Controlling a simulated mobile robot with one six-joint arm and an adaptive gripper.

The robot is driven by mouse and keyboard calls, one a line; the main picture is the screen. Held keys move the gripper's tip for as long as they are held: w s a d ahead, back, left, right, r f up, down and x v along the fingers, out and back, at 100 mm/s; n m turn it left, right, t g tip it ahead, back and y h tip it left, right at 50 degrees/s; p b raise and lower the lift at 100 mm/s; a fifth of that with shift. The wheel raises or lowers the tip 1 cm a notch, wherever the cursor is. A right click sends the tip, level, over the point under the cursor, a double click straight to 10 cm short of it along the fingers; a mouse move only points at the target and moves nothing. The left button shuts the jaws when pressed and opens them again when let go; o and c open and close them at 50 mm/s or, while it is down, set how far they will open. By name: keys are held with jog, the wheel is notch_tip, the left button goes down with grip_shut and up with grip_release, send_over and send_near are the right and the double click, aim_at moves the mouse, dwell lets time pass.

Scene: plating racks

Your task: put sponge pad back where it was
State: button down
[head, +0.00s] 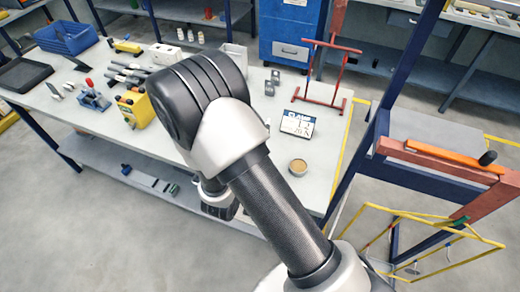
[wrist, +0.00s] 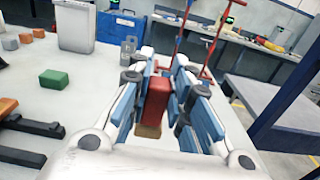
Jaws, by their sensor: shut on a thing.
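In the wrist view, my gripper (wrist: 168,82) is shut on a red block-shaped pad (wrist: 158,95), which I take to be the sponge pad. The pad stands upright between the blue-faced fingers, and a tan patch shows just below it. I cannot tell whether the pad touches the table (wrist: 95,75). In the head view my arm hides the gripper and the pad. A green block (wrist: 55,80) lies on the table to the left in the wrist view, apart from the gripper.
A yellow box (head: 135,108) and a blue bin (head: 65,37) are left. A yellow wire rack (head: 430,240) hangs lower right.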

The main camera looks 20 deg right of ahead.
notch_tip(320, 180, down, 8)
jog(key=shift+r+b, duration=0.2)
jog(key=shift+b, duration=0.9)
jog(key=shift+r, duration=0.1)
jog(key=c, duration=1.9)
grip_release()
jog(key=shift+f, duration=0.25)
jog(key=shift+c, duration=0.2)
jog(key=o, duration=0.5)
jog(key=shift+r, duration=0.1)
